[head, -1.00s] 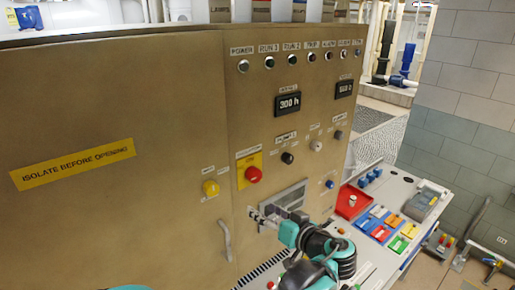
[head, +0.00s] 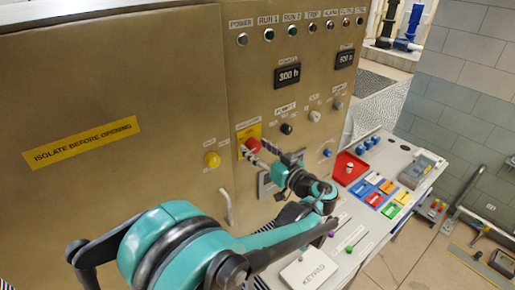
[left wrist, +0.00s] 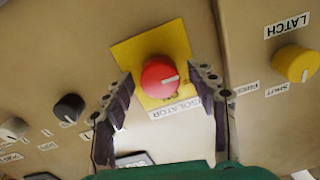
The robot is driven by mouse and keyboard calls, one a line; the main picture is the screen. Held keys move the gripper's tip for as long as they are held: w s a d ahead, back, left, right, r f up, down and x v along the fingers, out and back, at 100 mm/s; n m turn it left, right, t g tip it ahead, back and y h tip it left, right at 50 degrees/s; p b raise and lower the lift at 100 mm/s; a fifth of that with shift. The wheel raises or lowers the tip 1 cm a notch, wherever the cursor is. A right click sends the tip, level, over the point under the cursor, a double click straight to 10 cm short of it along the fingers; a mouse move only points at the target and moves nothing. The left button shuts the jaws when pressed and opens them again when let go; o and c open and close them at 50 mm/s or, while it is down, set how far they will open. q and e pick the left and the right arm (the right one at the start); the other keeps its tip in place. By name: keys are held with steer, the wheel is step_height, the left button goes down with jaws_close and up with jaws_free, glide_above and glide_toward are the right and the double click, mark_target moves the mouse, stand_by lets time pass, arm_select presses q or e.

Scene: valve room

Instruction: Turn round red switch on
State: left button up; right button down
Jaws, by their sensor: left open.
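The round red switch (head: 253,145) is a red knob on a yellow square plate on the tan cabinet's front. In the left wrist view it (left wrist: 160,77) has a pale mark on its face, pointing to the lower right in the picture. An upside-down label reading "ISOLATOR" is partly visible beside the plate. My left gripper (head: 262,158) is at the knob, open. In the left wrist view its two fingers (left wrist: 162,92) lie on either side of the knob, with gaps visible; I cannot tell how far they stand off the panel. My right gripper is not in view.
A yellow latch knob (head: 212,159) is left of the switch, above a door handle (head: 226,207). A black knob (head: 286,128) is to the right. A bench (head: 365,232) with a red tray (head: 343,175) and coloured blocks stands at the lower right.

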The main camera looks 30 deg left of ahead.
arm_select(q)
steer(key=c, duration=1.2)
steer(key=shift+o, duration=0.2)
steer(key=shift+m, duration=0.4)
steer(key=m+b, duration=0.2)
steer(key=m, duration=0.1)
steer(key=shift+f+m, duration=0.1)
steer(key=shift+m, duration=0.2)
steer(key=m+b, duration=0.1)
steer(key=m, duration=0.3)
steer(key=shift+m, duration=0.3)
steer(key=m+b, duration=0.1)
steer(key=m, duration=0.3)
steer(key=shift+m, duration=0.4)
steer(key=shift+m+t+b, duration=0.4)
steer(key=shift+m+b, duration=0.2)
steer(key=shift+m, duration=1.6)
